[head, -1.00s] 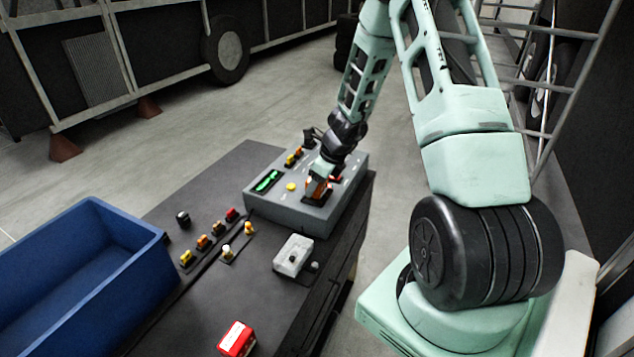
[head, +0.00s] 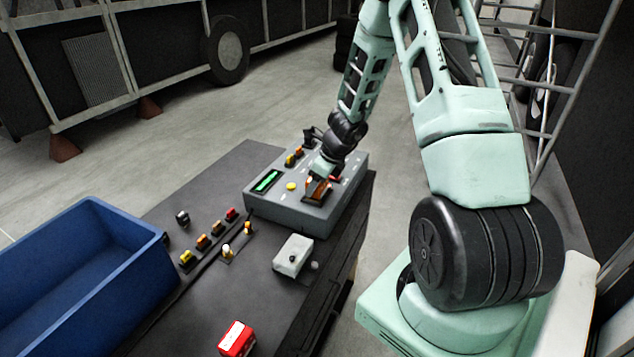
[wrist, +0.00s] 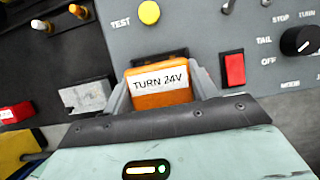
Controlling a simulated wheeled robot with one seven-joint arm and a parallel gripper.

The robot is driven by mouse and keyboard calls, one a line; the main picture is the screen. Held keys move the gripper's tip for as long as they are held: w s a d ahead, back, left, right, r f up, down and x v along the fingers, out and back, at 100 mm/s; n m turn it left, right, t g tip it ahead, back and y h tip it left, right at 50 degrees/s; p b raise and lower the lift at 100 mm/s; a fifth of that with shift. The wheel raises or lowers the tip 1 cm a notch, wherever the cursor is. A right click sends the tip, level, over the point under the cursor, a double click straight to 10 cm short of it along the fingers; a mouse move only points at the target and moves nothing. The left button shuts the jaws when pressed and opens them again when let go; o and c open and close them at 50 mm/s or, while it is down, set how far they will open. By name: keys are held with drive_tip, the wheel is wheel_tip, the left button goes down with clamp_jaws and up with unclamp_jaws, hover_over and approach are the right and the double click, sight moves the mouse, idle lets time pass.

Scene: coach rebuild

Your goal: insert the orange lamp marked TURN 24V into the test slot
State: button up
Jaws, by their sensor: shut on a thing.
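The orange lamp marked TURN 24V (wrist: 160,84) is between the fingers of my gripper (wrist: 158,90) in the wrist view, its label facing the camera. In the head view my gripper (head: 318,180) is low over the front right of the grey test box (head: 290,213). A dark slot frame with an orange tint (head: 317,192) shows right under the fingers. The lamp's lower end and the slot's inside are hidden, so I cannot tell how deep the lamp sits. The yellow TEST button (wrist: 149,12) is just beyond the lamp.
A red rocker switch (wrist: 234,69) and a black knob (wrist: 300,40) are right of the lamp. A white box (head: 293,256), several small lamps (head: 203,241) and a red block (head: 237,338) are on the dark bench. A blue bin (head: 88,275) stands at left.

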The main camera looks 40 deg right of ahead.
drive_tip(key=shift+f+b, duration=0.55)
drive_tip(key=shift+f, duration=0.05)
drive_tip(key=o, duration=0.8)
drive_tip(key=shift+c, duration=0.2)
drive_tip(key=p+v, duration=0.7)
drive_tip(key=v, duration=0.4)
idle(0.5)
